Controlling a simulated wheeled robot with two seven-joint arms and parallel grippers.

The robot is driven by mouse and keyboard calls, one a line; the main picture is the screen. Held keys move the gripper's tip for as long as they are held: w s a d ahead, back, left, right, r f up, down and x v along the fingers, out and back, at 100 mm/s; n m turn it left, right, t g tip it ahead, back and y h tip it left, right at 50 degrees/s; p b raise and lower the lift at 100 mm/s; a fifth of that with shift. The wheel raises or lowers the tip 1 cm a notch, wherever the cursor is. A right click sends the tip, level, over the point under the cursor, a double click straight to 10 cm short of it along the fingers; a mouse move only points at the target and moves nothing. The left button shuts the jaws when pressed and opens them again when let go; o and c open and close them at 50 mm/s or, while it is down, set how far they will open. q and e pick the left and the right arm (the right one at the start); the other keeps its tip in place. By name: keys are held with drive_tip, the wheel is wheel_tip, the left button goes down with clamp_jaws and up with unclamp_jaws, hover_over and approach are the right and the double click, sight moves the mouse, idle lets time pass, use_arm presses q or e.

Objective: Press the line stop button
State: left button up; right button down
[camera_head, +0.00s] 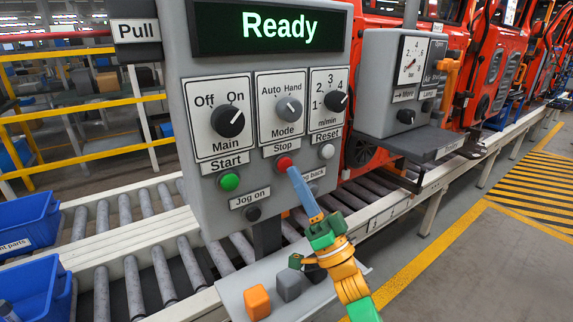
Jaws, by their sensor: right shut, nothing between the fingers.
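The red stop button (285,162) sits under the "Stop" label on the grey control panel (205,90). My right gripper (292,172) comes up from the lower right with its blue fingers shut and empty. Its fingertips are at the lower right edge of the red button and overlap it slightly in the picture. I cannot tell whether they touch it. The green start button (229,182) is to the left, and the pale reset button (326,151) is to the right. The display (270,26) reads "Ready". My left gripper is not in view.
A black jog button (253,214) is low on the panel. Below, a grey shelf (232,290) holds an orange block (257,302) and a grey block (289,285). Blue bins (30,222) stand at left by the roller conveyor (103,217). A gauge box (380,75) stands to the right.

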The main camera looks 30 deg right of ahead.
drive_tip(key=s+p, duration=0.2)
drive_tip(key=s, duration=0.3)
drive_tip(key=shift+d, duration=0.2)
idle(0.8)
